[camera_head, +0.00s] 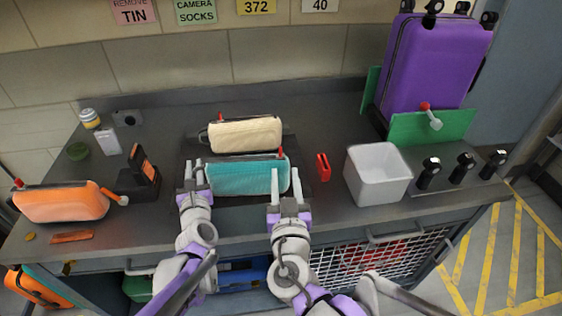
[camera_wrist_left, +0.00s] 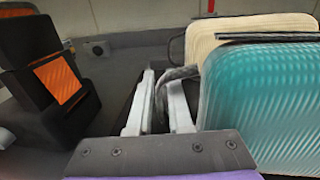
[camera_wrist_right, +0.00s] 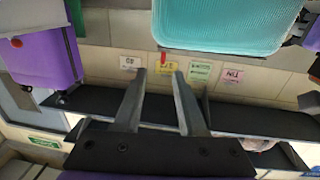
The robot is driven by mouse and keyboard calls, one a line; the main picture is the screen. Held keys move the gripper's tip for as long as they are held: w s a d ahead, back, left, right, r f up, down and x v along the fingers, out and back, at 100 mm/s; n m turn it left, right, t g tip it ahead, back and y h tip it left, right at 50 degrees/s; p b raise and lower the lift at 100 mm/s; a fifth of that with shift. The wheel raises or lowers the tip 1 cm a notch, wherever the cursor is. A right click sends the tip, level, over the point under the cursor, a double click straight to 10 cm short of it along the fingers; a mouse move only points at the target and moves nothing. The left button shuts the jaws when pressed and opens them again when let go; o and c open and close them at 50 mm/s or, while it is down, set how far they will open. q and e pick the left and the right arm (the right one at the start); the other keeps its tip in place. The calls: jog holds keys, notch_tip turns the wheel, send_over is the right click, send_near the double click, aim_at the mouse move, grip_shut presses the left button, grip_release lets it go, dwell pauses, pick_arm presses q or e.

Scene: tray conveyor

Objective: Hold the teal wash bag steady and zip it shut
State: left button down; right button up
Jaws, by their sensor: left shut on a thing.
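The teal wash bag (camera_head: 240,178) stands upright at the middle of the counter, its ribbed front facing me. A small red zip pull (camera_head: 281,153) stands at its top right end; it also shows in the right wrist view (camera_wrist_right: 163,57). A dark line runs along the bag's top; whether it gapes is unclear. My left gripper (camera_head: 194,168) is at the bag's left end, shut on a grey strap loop (camera_wrist_left: 178,74) of the bag. My right gripper (camera_head: 285,178) is in front of the bag's right part, its fingers apart and empty, below the pull.
A cream bag (camera_head: 245,134) stands close behind. An orange bag (camera_head: 60,203) and a black device (camera_head: 139,180) are left. A red block (camera_head: 322,167), white bin (camera_head: 378,175) and several black knobs are right. A purple suitcase (camera_head: 425,65) stands behind green plates (camera_head: 400,127).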

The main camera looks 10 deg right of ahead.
pick_arm(q)
jog(key=c, duration=0.8)
grip_release()
jog(key=shift+o, duration=0.2)
jog(key=shift+s, duration=0.1)
